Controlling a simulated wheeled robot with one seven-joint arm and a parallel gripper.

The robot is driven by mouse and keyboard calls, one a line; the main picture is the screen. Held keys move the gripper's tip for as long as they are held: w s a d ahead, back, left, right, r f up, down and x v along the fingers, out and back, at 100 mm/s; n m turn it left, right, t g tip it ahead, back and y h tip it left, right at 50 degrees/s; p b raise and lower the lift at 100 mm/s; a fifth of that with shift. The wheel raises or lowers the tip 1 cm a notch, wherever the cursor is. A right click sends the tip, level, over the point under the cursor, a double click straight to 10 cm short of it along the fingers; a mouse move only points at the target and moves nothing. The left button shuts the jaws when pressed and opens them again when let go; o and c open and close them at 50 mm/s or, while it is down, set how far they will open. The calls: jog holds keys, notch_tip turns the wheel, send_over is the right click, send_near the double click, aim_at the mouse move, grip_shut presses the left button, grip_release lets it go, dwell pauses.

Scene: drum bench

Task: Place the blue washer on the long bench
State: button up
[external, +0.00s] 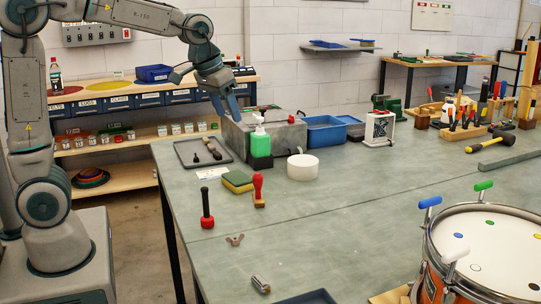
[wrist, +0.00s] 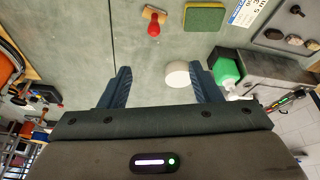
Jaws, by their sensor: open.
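My gripper (external: 226,106) is open and empty, high above the far left part of the long bench (external: 330,215), near a grey block. In the wrist view both dark blue fingers of my gripper (wrist: 163,85) are spread apart, with bench top below. A small blue disc (external: 458,236) lies on the white drum head (external: 490,250) at the lower right of the external view. It may be the blue washer, but it is too small to tell whether it is loose or a mark.
A tool rack (external: 463,130) stands far right. The bench middle is clear.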

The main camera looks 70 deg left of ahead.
jog(key=w+a+f+n+y+b, duration=0.1)
jog(key=w+a+f, duration=0.3)
jog(key=w, duration=0.5)
jog(key=w+a+f+n+y+b, duration=0.1)
jog(key=w+a+f+b, duration=0.2)
jog(key=w, duration=0.6)
jog(key=w+a+f+n+t+b, duration=0.1)
jog(key=w+a+f, duration=0.5)
jog(key=w+a, duration=0.2)
jog(key=shift+w+a+f+n+y+b, duration=0.2)
jog(key=shift+w+a+n+y+b, duration=0.1)
jog(key=shift+w+a+y+b, duration=0.15)
jog(key=x, duration=0.6)
jog(key=shift+w+f+p, duration=0.15)
jog(key=shift+f+p, duration=0.2)
jog(key=shift+p+x, duration=0.4)
jog(key=shift+x, duration=2.7)
jog(key=shift+d+f, duration=0.1)
jog(key=shift+d, duration=0.1)
jog(key=c, duration=1.1)
jog(key=shift+c, duration=0.3)
